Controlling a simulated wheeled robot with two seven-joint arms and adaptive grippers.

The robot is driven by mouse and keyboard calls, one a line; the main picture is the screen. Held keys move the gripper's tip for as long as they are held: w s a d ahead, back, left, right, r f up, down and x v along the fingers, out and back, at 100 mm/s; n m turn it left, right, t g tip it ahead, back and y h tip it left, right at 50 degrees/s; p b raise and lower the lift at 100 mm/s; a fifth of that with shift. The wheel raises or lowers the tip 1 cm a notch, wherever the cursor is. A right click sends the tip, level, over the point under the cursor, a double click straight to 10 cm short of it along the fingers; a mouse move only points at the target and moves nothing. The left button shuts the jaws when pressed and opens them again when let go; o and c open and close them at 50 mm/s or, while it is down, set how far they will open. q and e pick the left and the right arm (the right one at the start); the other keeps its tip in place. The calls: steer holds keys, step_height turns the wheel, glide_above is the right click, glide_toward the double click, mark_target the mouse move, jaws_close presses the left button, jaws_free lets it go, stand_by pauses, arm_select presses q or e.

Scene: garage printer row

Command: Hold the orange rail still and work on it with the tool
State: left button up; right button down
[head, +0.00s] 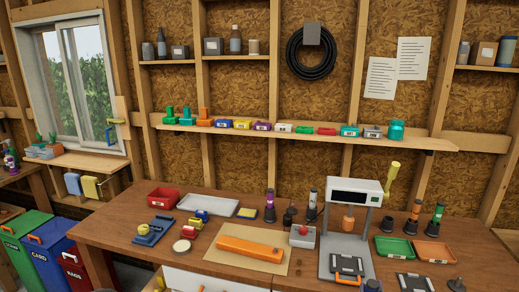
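The orange rail (248,249) lies flat on a tan mat (274,266) at the front middle of the wooden bench, slanting slightly down to the right. A small dark mark shows near its right end. I cannot tell which object is the tool. A blue device (152,231) lies left of the mat, and a small yellow, blue and red item (198,218) sits just behind the mat's left side. Upright dark items with coloured bands, one purple (270,204) and one orange (413,217), stand farther back. Neither gripper is in view, and nothing touches the rail.
A white printer-like machine (354,192) stands right of the mat. A grey box with a red button (302,237) is between them. A red bin (163,198), grey tray (208,205), green tray (396,248) and orange tray (434,252) sit around. The bench's left front is bare.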

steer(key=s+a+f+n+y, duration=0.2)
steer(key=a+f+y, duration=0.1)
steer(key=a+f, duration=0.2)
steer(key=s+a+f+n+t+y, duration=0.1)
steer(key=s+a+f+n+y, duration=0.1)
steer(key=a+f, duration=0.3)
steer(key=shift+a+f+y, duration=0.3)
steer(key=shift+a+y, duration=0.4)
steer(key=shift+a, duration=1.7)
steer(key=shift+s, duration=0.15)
